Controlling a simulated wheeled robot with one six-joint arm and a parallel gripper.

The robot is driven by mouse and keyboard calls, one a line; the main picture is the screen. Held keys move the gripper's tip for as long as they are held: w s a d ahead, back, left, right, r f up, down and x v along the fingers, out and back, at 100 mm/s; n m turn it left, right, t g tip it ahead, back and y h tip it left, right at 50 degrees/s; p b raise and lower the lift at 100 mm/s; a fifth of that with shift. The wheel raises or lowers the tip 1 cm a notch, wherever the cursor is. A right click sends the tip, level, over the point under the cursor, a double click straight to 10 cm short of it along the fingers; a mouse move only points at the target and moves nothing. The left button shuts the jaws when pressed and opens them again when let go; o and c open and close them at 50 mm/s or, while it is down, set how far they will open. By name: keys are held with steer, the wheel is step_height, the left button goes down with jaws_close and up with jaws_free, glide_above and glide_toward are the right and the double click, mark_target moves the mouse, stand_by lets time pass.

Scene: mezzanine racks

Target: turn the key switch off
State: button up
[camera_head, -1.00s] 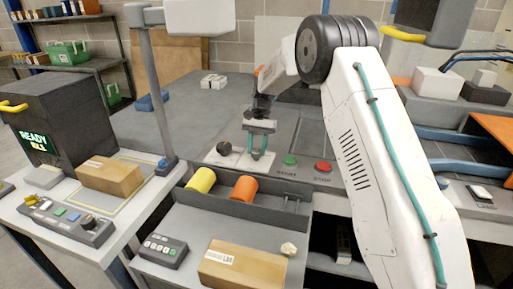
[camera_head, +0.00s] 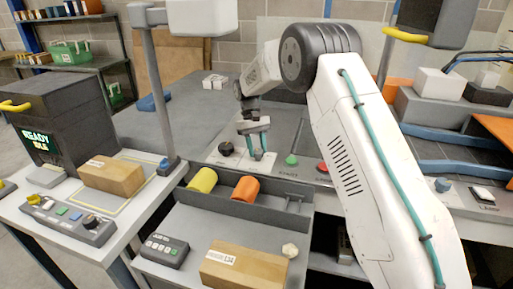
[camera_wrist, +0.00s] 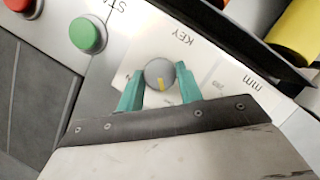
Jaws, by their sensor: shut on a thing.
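A green START button (camera_head: 291,160) and a red STOP button (camera_head: 322,168) sit right of my gripper. A black knob (camera_head: 226,148) is to its left. A dark tray (camera_head: 265,206) with yellow and orange cylinders lies in front.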

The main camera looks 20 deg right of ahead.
steer(key=shift+w+n, duration=0.1)
steer(key=shift+n, duration=0.2)
steer(key=o, duration=1)
steer(key=v, duration=0.7)
steer(key=shift+r, duration=0.35)
steer(key=shift+w+a, duration=0.1)
steer(key=shift+w, duration=0.1)
